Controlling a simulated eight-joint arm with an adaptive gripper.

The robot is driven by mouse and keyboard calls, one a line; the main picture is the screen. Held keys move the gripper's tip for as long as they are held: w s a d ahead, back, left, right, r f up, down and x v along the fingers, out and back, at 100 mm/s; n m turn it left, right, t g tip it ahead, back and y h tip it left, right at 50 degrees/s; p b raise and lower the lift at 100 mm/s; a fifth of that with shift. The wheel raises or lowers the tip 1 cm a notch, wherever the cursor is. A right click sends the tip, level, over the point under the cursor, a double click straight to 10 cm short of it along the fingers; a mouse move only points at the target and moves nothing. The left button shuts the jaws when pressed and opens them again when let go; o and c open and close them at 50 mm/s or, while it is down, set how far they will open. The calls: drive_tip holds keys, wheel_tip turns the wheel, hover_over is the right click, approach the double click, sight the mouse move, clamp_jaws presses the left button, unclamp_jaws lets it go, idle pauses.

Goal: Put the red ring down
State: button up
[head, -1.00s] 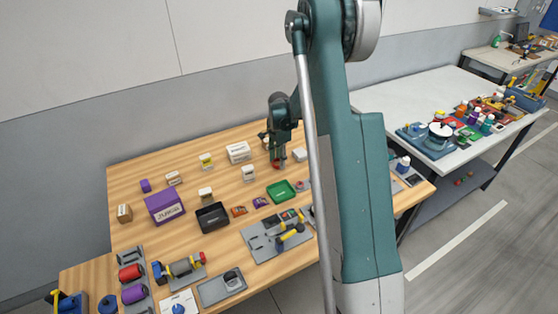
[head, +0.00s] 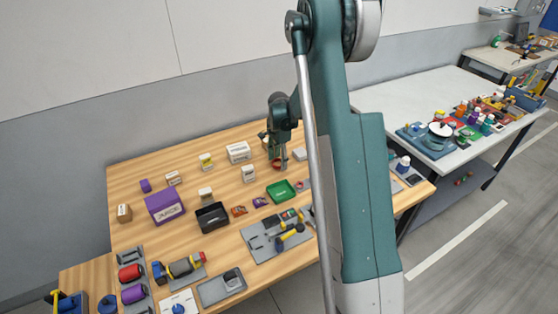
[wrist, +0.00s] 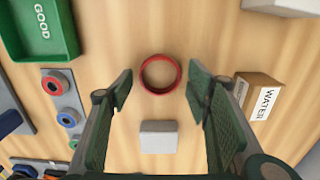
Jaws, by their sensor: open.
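The red ring (wrist: 177,73) lies flat on the wooden table (wrist: 105,30) in the wrist view. My gripper (wrist: 157,90) is open, with its fingertips apart on either side of the ring and not touching it in the picture. In the head view my gripper (head: 279,165) points down over the back right of the table, and the ring (head: 276,166) shows only partly beside the fingers.
A small white block (wrist: 158,137) lies close to the ring. A box marked WATER (wrist: 263,100) stands to the right. A green tray marked GOOD (wrist: 70,38) and a plate with small coloured rings (wrist: 45,78) are to the left. Bare wood surrounds the ring.

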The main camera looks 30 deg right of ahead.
wheel_tip(320, 180, up, 12)
idle(0.6)
drive_tip(key=shift+r, duration=0.1)
idle(0.5)
drive_tip(key=s+a+r+n+t, duration=0.3)
drive_tip(key=s+a+r+n, duration=0.5)
drive_tip(key=s+a+r, duration=0.75)
drive_tip(key=s+a+r+n+t, duration=0.1)
drive_tip(key=s+a+n, duration=0.2)
drive_tip(key=s, duration=0.5)
drive_tip(key=s+a+r+n+t, duration=0.1)
drive_tip(key=s+a+n, duration=0.2)
drive_tip(key=s, duration=0.5)
drive_tip(key=s+a+r+n+t, duration=0.1)
drive_tip(key=s+a+n+t, duration=0.1)
drive_tip(key=s, duration=0.6)
drive_tip(key=shift+s+a+r+n, duration=0.2)
drive_tip(key=shift+s+a+n, duration=0.15)
drive_tip(key=shift+a+n, duration=0.6)
drive_tip(key=shift+f, duration=0.1)
